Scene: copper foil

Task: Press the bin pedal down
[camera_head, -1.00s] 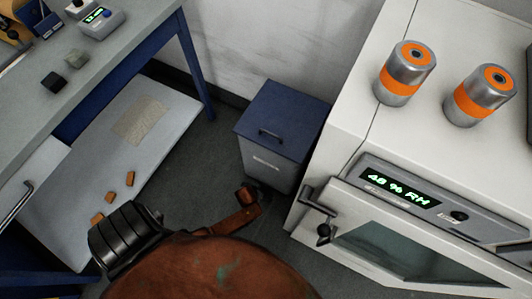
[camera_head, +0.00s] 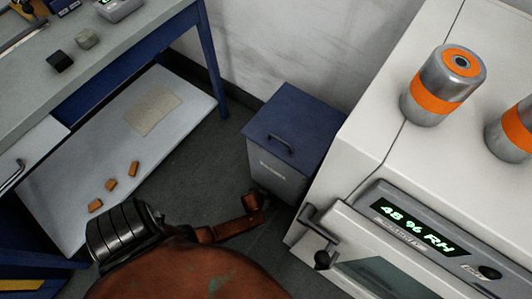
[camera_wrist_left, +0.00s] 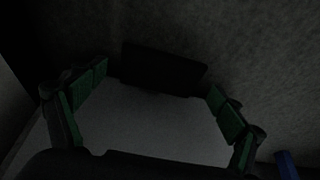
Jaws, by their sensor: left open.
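The bin (camera_head: 285,150) is a grey box with a blue lid and a lid handle, standing on the floor in the head view. Its lid is shut. In the left wrist view, a dark flat plate (camera_wrist_left: 163,68), which looks like the pedal, lies just beyond and between my fingertips. My left gripper (camera_wrist_left: 158,83) is open with green pads and nothing between them. Contact with the pedal cannot be told. My right gripper is out of view.
A white cabinet (camera_head: 345,165) with a humidity display and orange-banded cans (camera_head: 440,90) stands close right of the bin. A blue-legged workbench (camera_head: 215,65) with a low shelf (camera_head: 190,110) is at the left. Dark floor (camera_head: 200,165) lies between.

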